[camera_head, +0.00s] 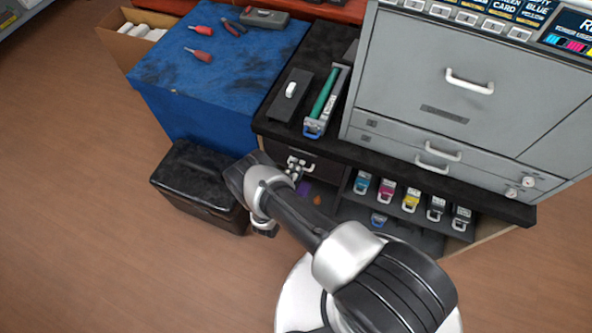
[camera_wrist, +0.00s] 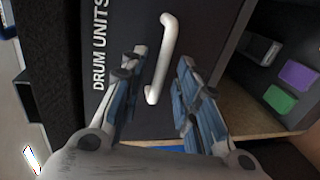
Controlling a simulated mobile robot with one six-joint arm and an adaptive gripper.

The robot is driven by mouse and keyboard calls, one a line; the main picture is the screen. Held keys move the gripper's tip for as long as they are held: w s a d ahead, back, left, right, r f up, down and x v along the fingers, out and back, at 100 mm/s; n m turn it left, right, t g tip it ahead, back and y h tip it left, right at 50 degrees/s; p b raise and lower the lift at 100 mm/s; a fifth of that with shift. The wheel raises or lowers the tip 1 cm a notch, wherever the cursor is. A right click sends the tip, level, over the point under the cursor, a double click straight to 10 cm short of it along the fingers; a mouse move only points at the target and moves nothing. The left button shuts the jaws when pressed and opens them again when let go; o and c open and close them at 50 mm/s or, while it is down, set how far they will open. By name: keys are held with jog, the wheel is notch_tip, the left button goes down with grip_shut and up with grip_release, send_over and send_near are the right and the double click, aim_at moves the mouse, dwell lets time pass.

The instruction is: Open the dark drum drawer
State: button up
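The dark drum drawer (camera_wrist: 210,25) fills the middle of the wrist view, with white "DRUM UNITS" lettering on its front. Its pale bar handle (camera_wrist: 160,60) shows between my fingers. In the head view the drawer front (camera_head: 328,171) is under the black counter, partly hidden by my arm, and looks closed. My gripper (camera_wrist: 163,57) is open, with one blue-padded finger on each side of the handle. Whether either finger touches the handle I cannot tell.
A black box (camera_head: 200,185) stands on the floor left of my arm. The blue-covered table (camera_head: 190,115) is behind it. Right of the drawer is an open shelf with several coloured cartridges (camera_head: 387,190). A long drum unit with a green roller (camera_head: 325,95) lies on the counter.

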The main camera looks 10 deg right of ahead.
jog(key=shift+c, duration=0.4)
grip_shut()
dwell(0.4)
